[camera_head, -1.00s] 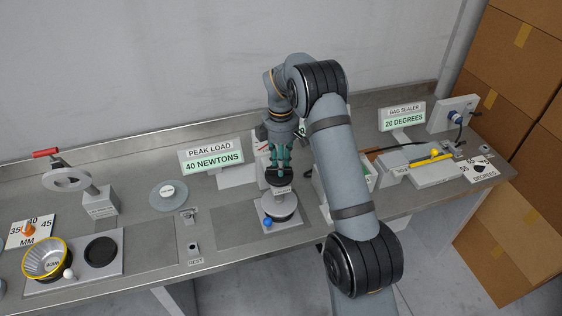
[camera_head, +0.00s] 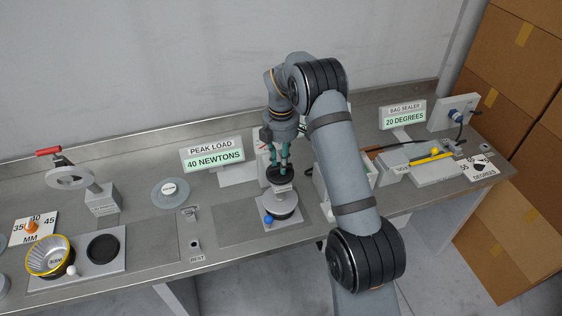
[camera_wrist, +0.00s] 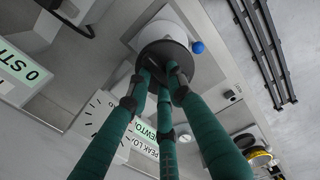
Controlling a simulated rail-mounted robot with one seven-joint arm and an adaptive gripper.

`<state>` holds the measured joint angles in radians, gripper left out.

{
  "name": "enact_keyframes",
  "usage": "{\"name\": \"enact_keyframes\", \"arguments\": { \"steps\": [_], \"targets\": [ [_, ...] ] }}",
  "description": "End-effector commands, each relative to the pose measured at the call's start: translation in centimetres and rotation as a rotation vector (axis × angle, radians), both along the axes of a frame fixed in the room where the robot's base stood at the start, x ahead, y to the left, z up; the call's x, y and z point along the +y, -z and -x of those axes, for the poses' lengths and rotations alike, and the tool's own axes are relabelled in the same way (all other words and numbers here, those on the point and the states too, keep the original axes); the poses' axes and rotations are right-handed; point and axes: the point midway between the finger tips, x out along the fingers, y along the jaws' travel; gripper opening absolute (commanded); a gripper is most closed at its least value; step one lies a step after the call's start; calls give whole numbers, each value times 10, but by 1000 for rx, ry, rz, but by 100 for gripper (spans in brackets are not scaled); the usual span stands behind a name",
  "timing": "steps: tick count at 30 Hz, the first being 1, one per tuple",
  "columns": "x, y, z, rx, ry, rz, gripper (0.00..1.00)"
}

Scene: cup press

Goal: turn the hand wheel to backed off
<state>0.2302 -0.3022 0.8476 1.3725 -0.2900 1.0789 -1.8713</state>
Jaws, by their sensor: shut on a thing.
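A black round wheel (camera_head: 280,174), which I take for the hand wheel, sits on top of a pale press station (camera_head: 281,198) in the head view. My gripper (camera_head: 279,161) comes down on it from above with its green fingers shut on it. In the wrist view the fingertips (camera_wrist: 164,78) meet the black wheel (camera_wrist: 166,52), with the white round body of the press beyond. A blue ball (camera_head: 268,218) is at the front of the press; it also shows in the wrist view (camera_wrist: 198,47). The wheel's setting cannot be read.
A peak load display (camera_head: 212,155) reading 40 newtons stands behind left. A bag sealer (camera_head: 433,169) is right of my arm. A yellow-rimmed ribbed cup (camera_head: 49,256) and a red-handled lever press (camera_head: 68,176) are at the left.

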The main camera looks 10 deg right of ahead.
Motion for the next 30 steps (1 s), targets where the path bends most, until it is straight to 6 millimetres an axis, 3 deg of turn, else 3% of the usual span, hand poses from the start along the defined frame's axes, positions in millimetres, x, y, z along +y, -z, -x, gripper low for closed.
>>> {"name": "enact_keyframes", "arguments": {
  "steps": [2, 3, 13, 23, 30],
  "targets": [
    [0, 0, 0, 0, -6, 2, 0],
    [0, 0, 0, 0, -6, 2, 21],
    [0, 0, 0, 0, -3, 1, 40],
    [0, -4, -1, -2, -2, 1, 40],
    [0, -43, -2, -6, -1, 1, 40]
  ]
}}
